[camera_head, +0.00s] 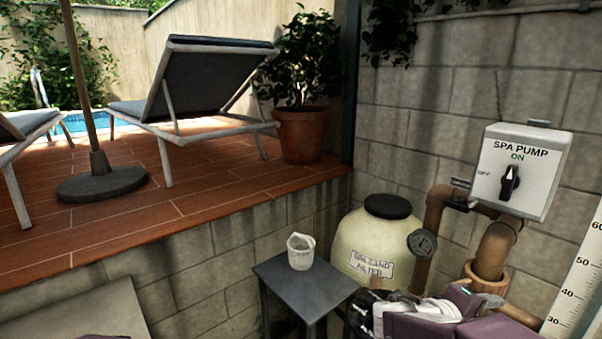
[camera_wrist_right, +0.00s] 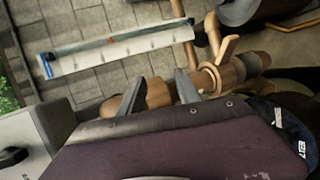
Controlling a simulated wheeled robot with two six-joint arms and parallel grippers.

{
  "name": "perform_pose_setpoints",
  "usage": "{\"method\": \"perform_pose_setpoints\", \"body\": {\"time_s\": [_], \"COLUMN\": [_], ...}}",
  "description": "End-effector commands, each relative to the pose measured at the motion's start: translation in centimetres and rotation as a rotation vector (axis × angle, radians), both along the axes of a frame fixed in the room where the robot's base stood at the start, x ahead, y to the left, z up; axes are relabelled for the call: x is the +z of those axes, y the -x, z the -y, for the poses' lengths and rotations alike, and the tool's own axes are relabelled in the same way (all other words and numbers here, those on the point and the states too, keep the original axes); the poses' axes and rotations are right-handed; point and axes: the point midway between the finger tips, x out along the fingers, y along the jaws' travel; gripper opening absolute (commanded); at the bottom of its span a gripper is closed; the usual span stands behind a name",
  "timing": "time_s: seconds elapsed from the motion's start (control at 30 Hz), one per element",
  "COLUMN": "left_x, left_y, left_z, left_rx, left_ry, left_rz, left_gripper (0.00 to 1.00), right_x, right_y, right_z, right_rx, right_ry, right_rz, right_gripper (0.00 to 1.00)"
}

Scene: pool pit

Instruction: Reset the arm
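My right gripper (camera_head: 482,288) is at the lower right of the head view, in front of the brown pipes and below the spa pump box (camera_head: 522,170). In the right wrist view its two grey fingers (camera_wrist_right: 160,92) stand apart with a gap between them. Nothing is held in the gap; brown pipework shows behind it. The black knob (camera_head: 510,182) on the box points up towards ON. The box also shows at the left edge of the right wrist view (camera_wrist_right: 38,135). My left gripper is not in view.
A cream sand filter (camera_head: 350,240) with a gauge (camera_head: 422,243) stands left of the pipes (camera_head: 490,255). A small grey table (camera_head: 300,285) holds a white cup (camera_head: 300,251). A white measuring board (camera_head: 578,290) is at the right edge. Block walls close off the back.

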Motion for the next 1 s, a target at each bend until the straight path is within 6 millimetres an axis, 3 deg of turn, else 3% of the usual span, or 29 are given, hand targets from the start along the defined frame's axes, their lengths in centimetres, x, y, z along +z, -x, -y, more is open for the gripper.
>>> {"method": "perform_pose_setpoints", "body": {"time_s": [0.1, 0.2, 0.27, 0.3, 0.4, 0.5, 0.6, 0.67, 1.0], "left_x": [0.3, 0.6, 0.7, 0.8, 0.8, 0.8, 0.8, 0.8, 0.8], "left_y": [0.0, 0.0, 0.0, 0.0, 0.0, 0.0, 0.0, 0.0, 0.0], "left_z": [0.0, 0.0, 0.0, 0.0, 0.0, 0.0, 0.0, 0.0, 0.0], "left_rx": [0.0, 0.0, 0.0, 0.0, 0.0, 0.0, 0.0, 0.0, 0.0], "left_ry": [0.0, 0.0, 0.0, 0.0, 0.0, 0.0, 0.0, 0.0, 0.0], "left_rz": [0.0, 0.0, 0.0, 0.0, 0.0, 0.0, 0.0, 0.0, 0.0], "left_gripper": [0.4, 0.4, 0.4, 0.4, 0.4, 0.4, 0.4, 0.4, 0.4], "right_x": [-4.9, -10.3, -14.0, -16.2, -19.7, -21.1, -21.3, -21.2, -21.1], "right_y": [3.5, 7.4, 10.1, 11.6, 13.0, 12.1, 10.4, 9.5, 9.4], "right_z": [0.3, -1.2, -3.6, -5.8, -11.6, -15.6, -17.4, -17.6, -17.5], "right_rx": [-0.099, -0.199, -0.271, -0.315, -0.38, -0.387, -0.354, -0.307, -0.286], "right_ry": [-0.166, -0.383, -0.569, -0.705, -0.993, -1.175, -1.265, -1.274, -1.268], "right_rz": [-0.103, -0.196, -0.243, -0.26, -0.236, -0.168, -0.1, -0.087, -0.099], "right_gripper": [0.4, 0.4, 0.4, 0.4, 0.4, 0.4, 0.4, 0.4, 0.4]}}
